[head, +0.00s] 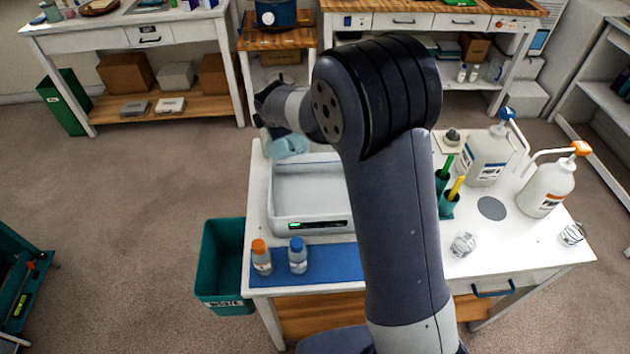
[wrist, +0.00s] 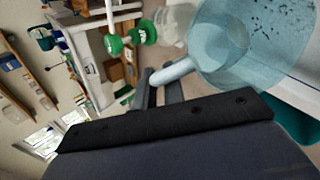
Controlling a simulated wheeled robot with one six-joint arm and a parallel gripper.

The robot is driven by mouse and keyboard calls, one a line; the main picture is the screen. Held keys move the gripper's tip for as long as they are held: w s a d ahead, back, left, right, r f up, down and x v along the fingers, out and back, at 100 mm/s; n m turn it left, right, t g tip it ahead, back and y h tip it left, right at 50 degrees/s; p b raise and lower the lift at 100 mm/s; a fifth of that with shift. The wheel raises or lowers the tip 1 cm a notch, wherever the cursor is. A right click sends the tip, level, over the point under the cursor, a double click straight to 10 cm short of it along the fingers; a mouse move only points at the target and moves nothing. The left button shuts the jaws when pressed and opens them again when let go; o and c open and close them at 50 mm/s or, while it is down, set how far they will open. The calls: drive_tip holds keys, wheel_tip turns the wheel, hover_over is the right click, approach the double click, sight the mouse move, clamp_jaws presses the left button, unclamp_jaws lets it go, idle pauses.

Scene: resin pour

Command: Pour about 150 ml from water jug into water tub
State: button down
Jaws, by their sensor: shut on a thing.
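The water jug (wrist: 240,45) is translucent pale blue. In the wrist view its handle (wrist: 170,72) sits between the fingers of my gripper (wrist: 158,90), which is shut on it. In the head view the jug (head: 288,146) is partly hidden by my arm and hangs over the back left of the white tub (head: 276,200). The jug looks tilted, but its exact angle and the water level are unclear. No stream is visible. The tub is wide and shallow, with a small lit display at its front; my arm covers its right side.
Two small bottles, orange-capped (head: 261,258) and blue-capped (head: 298,256), stand on a blue mat (head: 340,265) before the tub. Two pump jugs (head: 487,158) (head: 547,188) and small clear cups (head: 463,244) stand right. A teal bin (head: 222,262) is beside the table's left edge.

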drive_tip(key=shift+w+a+p, duration=0.1)
drive_tip(key=shift+p, duration=0.4)
drive_tip(key=g+p, duration=0.1)
drive_tip(key=p, duration=0.1)
drive_tip(key=shift+w+a+f+h+p, duration=0.3)
drive_tip(key=shift+a+f+h, duration=0.05)
drive_tip(key=shift+h, duration=0.05)
drive_tip(key=w+a+f+n+g+h+p, duration=0.1)
drive_tip(key=w+a+f+g+h+p, duration=0.2)
drive_tip(key=w+a+f+g+h, duration=0.1)
drive_tip(key=shift+w+a+n+g+h+p, duration=0.15)
drive_tip(key=shift+w+n+g+h+p, duration=0.15)
drive_tip(key=shift+n+g, duration=0.1)
idle(0.6)
drive_tip(key=shift+f, duration=0.15)
